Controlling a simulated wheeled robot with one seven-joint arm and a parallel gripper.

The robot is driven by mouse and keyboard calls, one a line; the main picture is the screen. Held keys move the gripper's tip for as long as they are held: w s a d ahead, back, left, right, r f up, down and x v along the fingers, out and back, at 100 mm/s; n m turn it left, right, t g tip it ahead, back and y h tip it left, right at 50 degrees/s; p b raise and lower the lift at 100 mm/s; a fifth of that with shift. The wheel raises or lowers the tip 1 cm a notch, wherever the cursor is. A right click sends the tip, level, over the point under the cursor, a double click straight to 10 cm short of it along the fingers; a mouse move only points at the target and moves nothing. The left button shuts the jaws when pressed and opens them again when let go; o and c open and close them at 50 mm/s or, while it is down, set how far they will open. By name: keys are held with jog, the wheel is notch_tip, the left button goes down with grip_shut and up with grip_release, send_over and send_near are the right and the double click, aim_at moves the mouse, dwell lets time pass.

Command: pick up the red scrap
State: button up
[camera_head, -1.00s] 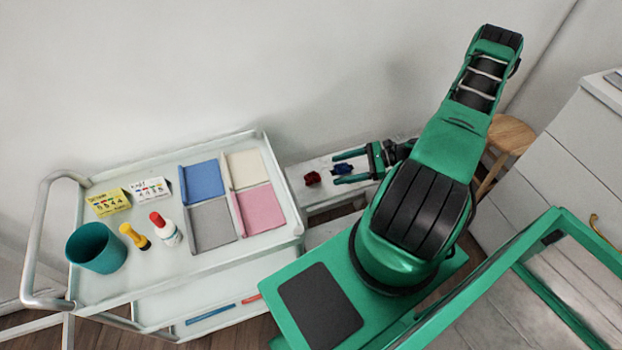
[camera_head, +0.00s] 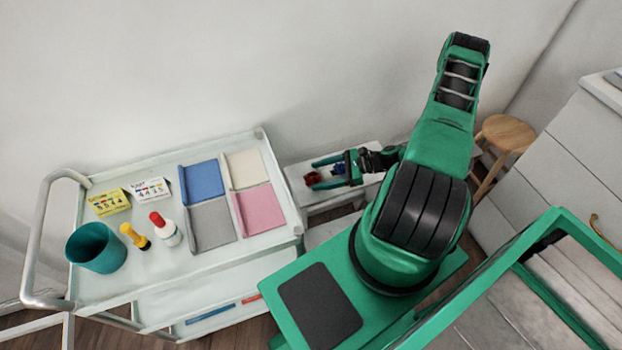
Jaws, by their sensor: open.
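The red scrap (camera_head: 311,179) is a small dark red crumpled piece on the white bench (camera_head: 325,198) behind the cart. My gripper (camera_head: 312,171) is open, its two green fingers pointing left, with the tips at the red scrap. The red scrap shows partly between and beside the fingertips; whether they touch it I cannot tell. A dark blue scrap (camera_head: 338,169) lies to the right of it, between the fingers nearer the palm, partly hidden by the gripper.
A white cart (camera_head: 270,250) stands to the left, with a teal cup (camera_head: 96,247), a white bottle with a red cap (camera_head: 166,231), a yellow bottle (camera_head: 134,236), cards and coloured squares on top. A wooden stool (camera_head: 506,132) stands at the right. Grey drawers fill the far right.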

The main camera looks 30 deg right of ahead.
jog(key=c, duration=1.4)
jog(key=shift+f, duration=0.1)
